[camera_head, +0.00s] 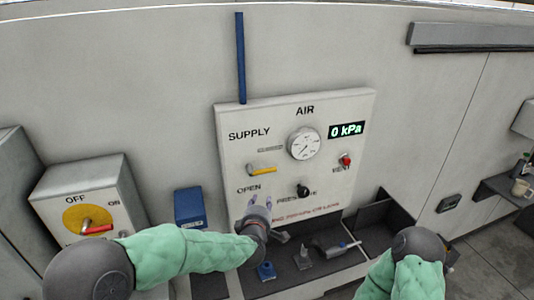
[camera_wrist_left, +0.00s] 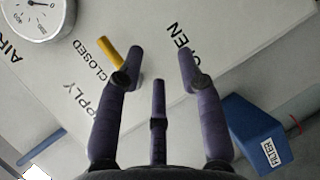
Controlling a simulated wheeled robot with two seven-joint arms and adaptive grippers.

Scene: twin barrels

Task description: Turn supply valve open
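The supply valve's yellow handle (camera_head: 262,170) is on the white air panel (camera_head: 232,142), under the word SUPPLY. It lies roughly level, with the CLOSED label above it and OPEN below left. My left gripper (camera_head: 260,201) is just below the handle with its fingers spread and nothing between them. In the left wrist view the yellow handle (camera_wrist_left: 112,54) shows beyond the tip of the left finger; part of it is hidden, and I cannot tell whether they touch. The pressure gauge (camera_head: 304,143) reads near its low end and the display (camera_head: 346,130) shows 0 kPa.
A black knob (camera_head: 302,191) and a red vent knob (camera_head: 345,160) are on the same panel. A blue filter box (camera_head: 190,207) is left of it. An OFF/ON switch box (camera_head: 80,182) stands farther left. A dark tray (camera_head: 345,258) with fittings lies below.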

